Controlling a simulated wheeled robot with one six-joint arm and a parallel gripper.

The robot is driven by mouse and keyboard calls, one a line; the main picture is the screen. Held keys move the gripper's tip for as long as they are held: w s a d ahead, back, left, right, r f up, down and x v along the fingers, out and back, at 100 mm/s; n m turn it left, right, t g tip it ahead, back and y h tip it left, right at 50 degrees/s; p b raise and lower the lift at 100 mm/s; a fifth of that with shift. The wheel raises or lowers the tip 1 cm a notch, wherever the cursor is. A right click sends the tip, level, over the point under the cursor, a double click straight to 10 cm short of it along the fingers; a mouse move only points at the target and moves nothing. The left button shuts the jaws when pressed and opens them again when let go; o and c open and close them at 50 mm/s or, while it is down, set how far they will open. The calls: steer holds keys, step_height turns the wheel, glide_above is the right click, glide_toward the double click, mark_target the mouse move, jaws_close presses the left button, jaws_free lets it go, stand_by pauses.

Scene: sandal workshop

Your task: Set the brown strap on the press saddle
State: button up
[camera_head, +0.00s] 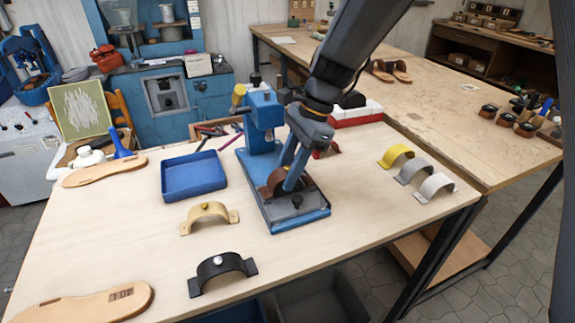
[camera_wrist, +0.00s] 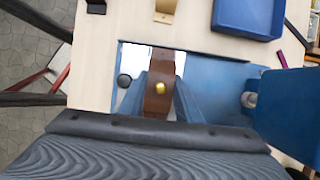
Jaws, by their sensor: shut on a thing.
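The brown strap (camera_head: 273,184), an arched band with a brass stud, is gripped by my gripper (camera_head: 291,183) over the base of the blue press (camera_head: 262,115). In the wrist view the brown strap (camera_wrist: 157,103) lies between the two blue fingers (camera_wrist: 160,100), which are shut on it. The press base plate (camera_head: 298,221) shows around the gripper, with a small dark knob at its front. The press saddle is mostly hidden by the strap and fingers. I cannot tell whether the strap touches the saddle or is held just above it.
A tan strap (camera_head: 209,214) and a black strap (camera_head: 222,270) stand in front left of the press. A blue tray (camera_head: 194,176) is on the left. Yellow, grey and white straps stand at the table's right edge. A reddish-brown arched piece (camera_head: 331,149) is behind my gripper.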

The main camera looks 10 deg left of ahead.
steer(key=shift+f, duration=0.4)
steer(key=shift+f, duration=0.25)
stand_by(0.4)
steer(key=o, duration=1.5)
steer(key=shift+c, duration=0.2)
steer(key=shift+s+f, duration=0.1)
steer(key=shift+c, duration=0.3)
